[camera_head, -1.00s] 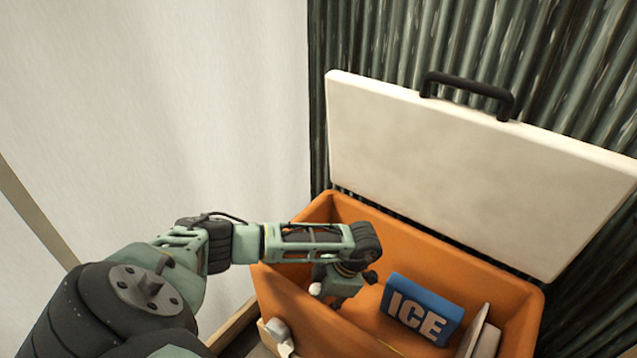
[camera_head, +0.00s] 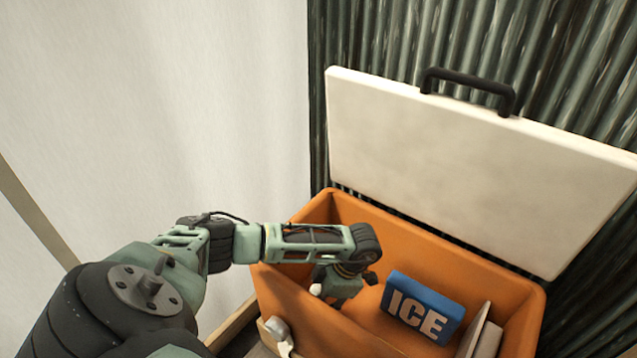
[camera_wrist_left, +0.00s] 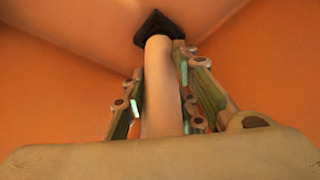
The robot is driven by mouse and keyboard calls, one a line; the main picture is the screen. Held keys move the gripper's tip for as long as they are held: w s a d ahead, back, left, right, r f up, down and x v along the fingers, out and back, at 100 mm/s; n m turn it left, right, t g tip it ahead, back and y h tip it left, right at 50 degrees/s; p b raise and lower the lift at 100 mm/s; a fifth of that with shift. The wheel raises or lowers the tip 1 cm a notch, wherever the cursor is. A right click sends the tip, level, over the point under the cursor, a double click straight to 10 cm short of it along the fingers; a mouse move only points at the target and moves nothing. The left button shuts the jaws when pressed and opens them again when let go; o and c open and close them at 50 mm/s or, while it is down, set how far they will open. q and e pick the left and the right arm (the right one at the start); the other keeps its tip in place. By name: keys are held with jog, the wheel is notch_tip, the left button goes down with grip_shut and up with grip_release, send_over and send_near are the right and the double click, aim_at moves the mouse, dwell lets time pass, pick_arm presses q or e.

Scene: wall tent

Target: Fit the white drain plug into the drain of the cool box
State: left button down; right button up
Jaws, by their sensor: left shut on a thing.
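The orange cool box (camera_head: 400,238) stands open with its white lid (camera_head: 470,165) raised. My left gripper (camera_head: 338,285) reaches down inside its left end. In the left wrist view, the fingers (camera_wrist_left: 160,72) are shut on the pale, rod-shaped drain plug (camera_wrist_left: 161,95). The far end of the plug meets, or is in front of, a dark angular piece (camera_wrist_left: 160,27) at the corner of the orange walls, which looks like the drain. I cannot tell whether the plug is inside it. In the head view the gripper mostly hides this spot. My right gripper is not in view.
A blue ICE pack (camera_head: 422,308) lies in the box right of my gripper, and pale flat pieces (camera_head: 482,335) lean at the right end. A small whitish fitting (camera_head: 278,328) shows at the front left. A pale tent wall (camera_head: 160,110) is on the left.

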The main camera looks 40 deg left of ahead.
pick_arm(q)
jog(key=shift+f+b, duration=0.45)
jog(key=shift+f, duration=0.25)
jog(key=c, duration=1.3)
grip_release()
jog(key=shift+r, duration=0.1)
jog(key=v, duration=1.2)
